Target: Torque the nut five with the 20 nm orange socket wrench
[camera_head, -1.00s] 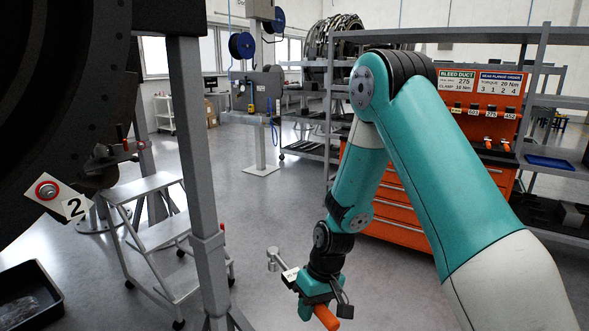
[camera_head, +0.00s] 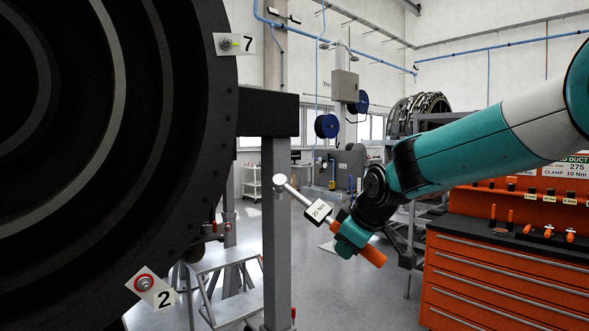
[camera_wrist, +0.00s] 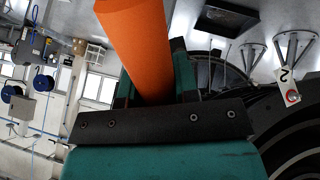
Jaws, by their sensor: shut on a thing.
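My gripper (camera_head: 355,236) is shut on the orange handle of the 20 Nm socket wrench (camera_head: 319,211). The wrench is held tilted in the air, its silver socket head up and to the left, with a white "20 Nm" tag on its shaft. In the wrist view the orange handle (camera_wrist: 140,45) runs between the jaws. The large dark engine ring (camera_head: 215,130) fills the left side. Nut 5 is not visible. The wrench is apart from the ring.
A step ladder (camera_head: 225,262) is below the ring. An orange tool cabinet (camera_head: 500,275) with tools on top is at right. Open floor lies between the post and cabinet.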

